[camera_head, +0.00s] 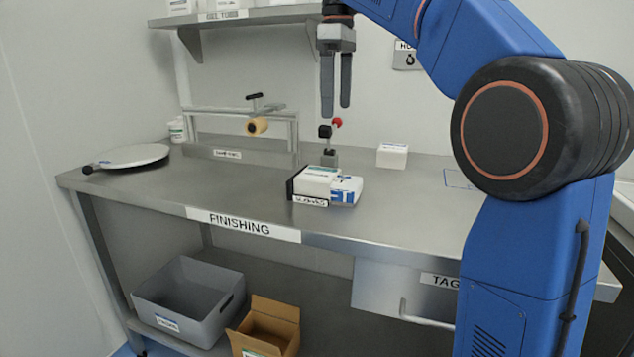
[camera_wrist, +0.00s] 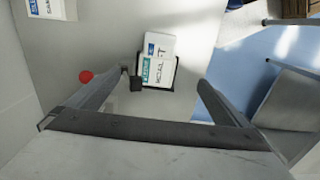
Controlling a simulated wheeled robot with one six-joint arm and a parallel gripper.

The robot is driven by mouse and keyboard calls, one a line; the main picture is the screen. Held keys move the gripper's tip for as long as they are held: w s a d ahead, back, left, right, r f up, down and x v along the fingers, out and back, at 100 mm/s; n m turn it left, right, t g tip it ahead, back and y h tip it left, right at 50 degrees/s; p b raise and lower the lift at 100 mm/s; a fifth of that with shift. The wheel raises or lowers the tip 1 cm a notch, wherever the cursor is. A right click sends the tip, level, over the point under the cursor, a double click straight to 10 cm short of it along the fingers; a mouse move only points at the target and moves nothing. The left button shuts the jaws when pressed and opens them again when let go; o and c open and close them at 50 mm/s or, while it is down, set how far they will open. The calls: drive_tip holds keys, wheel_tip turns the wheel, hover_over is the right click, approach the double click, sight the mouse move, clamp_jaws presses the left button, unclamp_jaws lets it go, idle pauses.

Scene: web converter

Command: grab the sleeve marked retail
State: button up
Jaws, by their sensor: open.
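Two white sleeves lie side by side in a black holder (camera_head: 291,188) marked with a small label, probably "SLEEVES", on the steel bench. One has a green band (camera_head: 318,174) and the other a blue band (camera_head: 347,184). In the wrist view the green-banded sleeve (camera_wrist: 158,72) and the blue-banded sleeve (camera_wrist: 160,42) lie beyond my fingertips. Their print is turned and too small to read surely, so I cannot tell which is marked retail. My gripper (camera_head: 336,108) points down, open and empty, above the bench behind the sleeves; its fingers also show in the wrist view (camera_wrist: 160,78).
A small post with a red knob (camera_head: 337,122) stands just behind the holder, close below my gripper. A roller frame (camera_head: 257,126), a round plate (camera_head: 132,156) and a white box (camera_head: 392,155) stand on the bench. A shelf (camera_head: 240,16) hangs above left. The front bench is clear.

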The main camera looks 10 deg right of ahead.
hover_over(333, 175)
drive_tip(key=f, duration=0.7)
drive_tip(key=s+f, duration=0.1)
drive_tip(key=f, duration=0.3)
drive_tip(key=shift+d+f, duration=0.1)
drive_tip(key=shift+f, duration=0.1)
drive_tip(key=shift+w+f, duration=0.25)
drive_tip(key=shift+f, duration=1.15)
drive_tip(key=shift+w+f, duration=0.2)
drive_tip(key=shift+f, duration=1.15)
drive_tip(key=c, duration=1)
drive_tip(key=shift+c, duration=0.2)
drive_tip(key=shift+r, duration=0.1)
